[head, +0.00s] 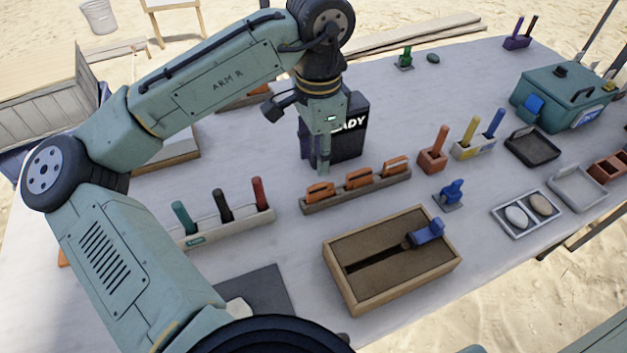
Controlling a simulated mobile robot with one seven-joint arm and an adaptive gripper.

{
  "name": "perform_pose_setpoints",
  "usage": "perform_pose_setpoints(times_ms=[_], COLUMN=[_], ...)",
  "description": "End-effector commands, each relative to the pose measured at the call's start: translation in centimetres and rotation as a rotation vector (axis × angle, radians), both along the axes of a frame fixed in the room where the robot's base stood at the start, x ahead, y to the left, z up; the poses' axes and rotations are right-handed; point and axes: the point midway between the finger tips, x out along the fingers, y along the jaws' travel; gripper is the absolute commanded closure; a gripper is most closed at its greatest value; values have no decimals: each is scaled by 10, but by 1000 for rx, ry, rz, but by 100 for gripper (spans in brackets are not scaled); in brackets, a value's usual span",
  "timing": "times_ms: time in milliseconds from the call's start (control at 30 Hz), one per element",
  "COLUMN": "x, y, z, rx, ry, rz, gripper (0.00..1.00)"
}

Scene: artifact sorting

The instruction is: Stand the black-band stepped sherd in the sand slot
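A wooden box of brown sand (390,285) stands at the front middle of the table, with a long dark slot (375,262) in the sand. A blue clamp-like piece (428,233) sits at the slot's right end. Three orange sherds stand in a row on a brown rack (357,196) behind the box: a left one (320,191), a middle one (359,178) and a right one (396,167). Their bands are too small to tell apart. My gripper (324,166) points down just behind the rack, above the left and middle sherds. Its fingers appear edge-on, so their opening is unclear.
A black block with white letters (345,140) stands right behind my gripper. A white rack with green, black and red handles (228,227) is at left. A blue stand (450,195), an orange holder (433,158) and trays (525,215) are at right.

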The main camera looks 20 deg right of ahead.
Motion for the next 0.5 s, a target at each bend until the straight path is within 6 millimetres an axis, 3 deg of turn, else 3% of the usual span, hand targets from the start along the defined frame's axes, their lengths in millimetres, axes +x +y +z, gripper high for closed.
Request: perform_pose_setpoints(times_ms=[200, 500], x=[-1, -2], y=[0, 0], z=[-33, -61], rx=[1, 1], ry=[1, 2], rz=[0, -2], gripper=[68, 68])
